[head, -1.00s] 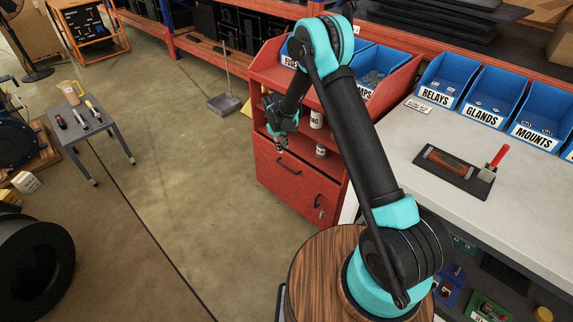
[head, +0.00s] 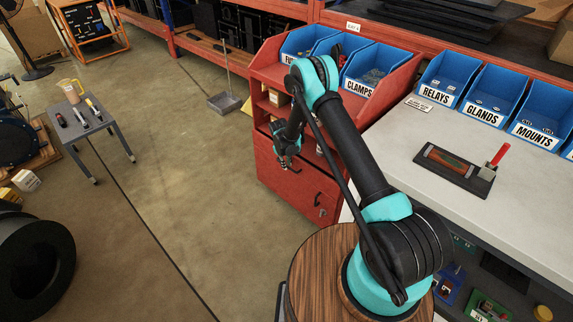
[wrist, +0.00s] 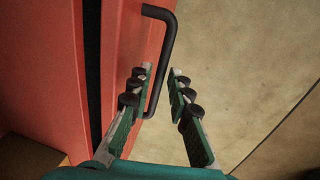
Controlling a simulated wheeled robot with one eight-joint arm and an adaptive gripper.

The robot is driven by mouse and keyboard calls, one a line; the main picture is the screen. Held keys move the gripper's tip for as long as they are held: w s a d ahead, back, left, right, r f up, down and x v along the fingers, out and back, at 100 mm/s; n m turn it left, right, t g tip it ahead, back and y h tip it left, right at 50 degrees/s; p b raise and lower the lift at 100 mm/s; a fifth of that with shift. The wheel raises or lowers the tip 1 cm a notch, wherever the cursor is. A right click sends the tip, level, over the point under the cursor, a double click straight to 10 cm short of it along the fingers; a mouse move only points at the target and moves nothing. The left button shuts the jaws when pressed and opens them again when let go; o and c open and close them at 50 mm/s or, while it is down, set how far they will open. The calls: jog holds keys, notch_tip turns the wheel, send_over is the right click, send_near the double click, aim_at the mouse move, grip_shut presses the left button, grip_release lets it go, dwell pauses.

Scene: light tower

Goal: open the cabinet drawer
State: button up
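The red cabinet (head: 267,185) stands beyond my base in the head view, with its front facing left. The drawer front (wrist: 122,45) fills the left of the wrist view and carries a black bar handle (wrist: 168,40). My gripper (wrist: 160,71) is open at the handle, its two green fingers apart. The handle bar shows between the fingertips in the picture, its lower end close to the left finger; I cannot tell if they touch. In the head view my gripper (head: 283,160) hides part of this handle. The drawer looks closed, though a dark gap runs beside its front.
Blue bins (head: 374,68) stand on the cabinet. The white workbench (head: 400,165) is on the right. Open floor (head: 190,165) lies left of the cabinet, with a small grey table (head: 90,127) farther left.

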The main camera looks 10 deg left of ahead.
jog(key=shift+c, duration=0.6)
grip_shut()
